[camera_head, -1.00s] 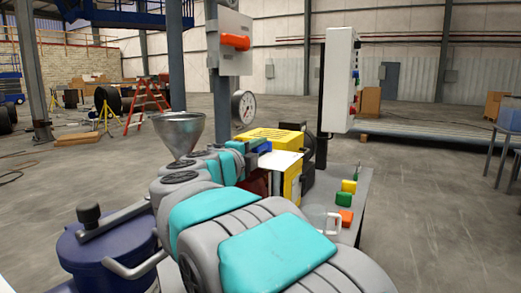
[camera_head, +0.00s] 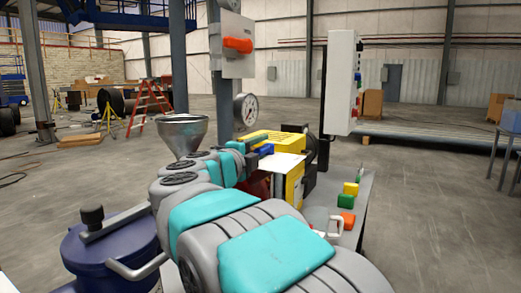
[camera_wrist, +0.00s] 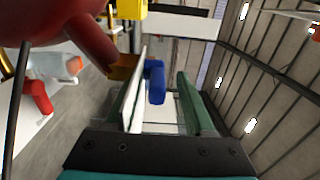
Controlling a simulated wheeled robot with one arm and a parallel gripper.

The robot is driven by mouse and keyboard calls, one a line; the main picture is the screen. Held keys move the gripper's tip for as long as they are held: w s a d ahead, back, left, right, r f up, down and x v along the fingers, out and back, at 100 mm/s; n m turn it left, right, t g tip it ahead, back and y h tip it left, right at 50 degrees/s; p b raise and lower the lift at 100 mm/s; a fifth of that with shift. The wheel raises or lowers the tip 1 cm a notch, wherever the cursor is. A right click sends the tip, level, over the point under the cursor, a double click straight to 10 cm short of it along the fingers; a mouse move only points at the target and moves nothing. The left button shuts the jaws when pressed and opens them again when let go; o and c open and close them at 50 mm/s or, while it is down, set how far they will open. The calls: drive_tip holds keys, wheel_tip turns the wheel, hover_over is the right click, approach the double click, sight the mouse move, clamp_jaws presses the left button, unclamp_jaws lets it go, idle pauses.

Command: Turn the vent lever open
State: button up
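A blue lever handle (camera_wrist: 155,82) on a brass-coloured fitting (camera_wrist: 124,66), which looks like the vent lever, shows in the wrist view. My gripper (camera_wrist: 163,80) is open, with one finger on each side of the blue handle. The left finger looks close to the handle, and there is a wider gap to the right finger. I cannot tell whether either finger touches it. In the head view a small blue part (camera_head: 265,150) shows beyond my arm by the yellow machine block (camera_head: 290,142).
A red rounded body (camera_wrist: 60,20) is close at upper left in the wrist view. In the head view a metal funnel (camera_head: 182,130), a gauge (camera_head: 246,108) and an orange switch handle (camera_head: 237,45) stand near my arm. A blue lidded vessel (camera_head: 105,250) is at lower left.

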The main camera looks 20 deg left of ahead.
drive_tip(key=shift+f, duration=0.1)
drive_tip(key=shift+s, duration=0.25)
drive_tip(key=s+b, duration=0.1)
drive_tip(key=s, duration=0.6)
drive_tip(key=shift+a, duration=0.3)
drive_tip(key=shift+s, duration=0.2)
